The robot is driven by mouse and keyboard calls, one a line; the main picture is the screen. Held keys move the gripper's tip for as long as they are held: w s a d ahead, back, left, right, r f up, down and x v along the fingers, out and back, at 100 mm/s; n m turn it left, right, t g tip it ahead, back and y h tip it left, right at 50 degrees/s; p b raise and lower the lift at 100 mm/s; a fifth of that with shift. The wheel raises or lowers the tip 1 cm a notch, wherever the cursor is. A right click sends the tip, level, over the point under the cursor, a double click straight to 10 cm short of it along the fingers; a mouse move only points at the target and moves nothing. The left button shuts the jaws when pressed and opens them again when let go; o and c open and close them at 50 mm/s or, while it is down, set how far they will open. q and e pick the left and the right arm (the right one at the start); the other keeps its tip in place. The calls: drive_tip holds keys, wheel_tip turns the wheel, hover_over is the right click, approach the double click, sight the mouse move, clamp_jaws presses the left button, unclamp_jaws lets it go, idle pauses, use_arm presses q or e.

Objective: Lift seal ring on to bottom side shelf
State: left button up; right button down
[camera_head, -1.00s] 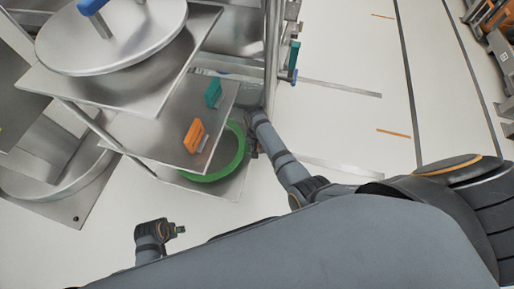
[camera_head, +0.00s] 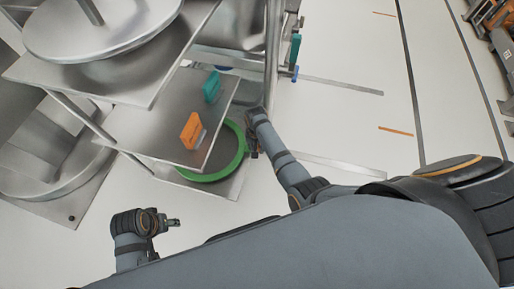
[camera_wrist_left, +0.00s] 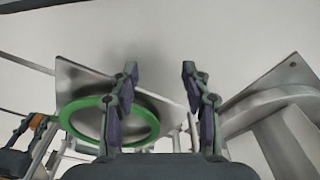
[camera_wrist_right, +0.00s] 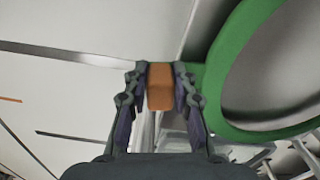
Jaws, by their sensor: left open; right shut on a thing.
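The green seal ring (camera_head: 241,158) lies over the bottom side shelf (camera_head: 228,186), partly hidden under the shelf above; I cannot tell whether it touches the plate. My right gripper (camera_head: 253,153) is at the ring's right edge. In the right wrist view its fingers (camera_wrist_right: 160,88) are shut on an orange-brown block (camera_wrist_right: 160,92), which adjoins the green ring (camera_wrist_right: 222,75). My left gripper (camera_head: 175,222) is open and empty, apart from the rack at the lower left. The left wrist view shows its spread fingers (camera_wrist_left: 158,80), with the ring (camera_wrist_left: 70,122) beyond them to the left.
A middle shelf (camera_head: 150,130) over the ring carries an orange piece (camera_head: 190,130) and a teal piece (camera_head: 212,87). A large metal lid (camera_head: 100,40) is on the upper shelf. A round metal vessel (camera_head: 30,185) stands left.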

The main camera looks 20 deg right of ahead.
drive_tip(key=shift+f, duration=0.3)
drive_tip(key=shift+f+b, duration=0.35)
drive_tip(key=shift+b, duration=0.3)
drive_tip(key=shift+f+b, duration=0.5)
drive_tip(key=shift+b, duration=0.2)
drive_tip(key=shift+r+p, duration=0.25)
drive_tip(key=shift+p, duration=0.05)
use_arm(q)
drive_tip(key=shift+d+f+t, duration=0.1)
drive_tip(key=shift+d+t, duration=0.4)
use_arm(e)
drive_tip(key=shift+f, duration=0.1)
use_arm(q)
drive_tip(key=shift+f, duration=0.1)
use_arm(e)
drive_tip(key=shift+f, duration=0.15)
drive_tip(key=c, duration=1)
unclamp_jaws()
use_arm(q)
drive_tip(key=shift+w, duration=0.15)
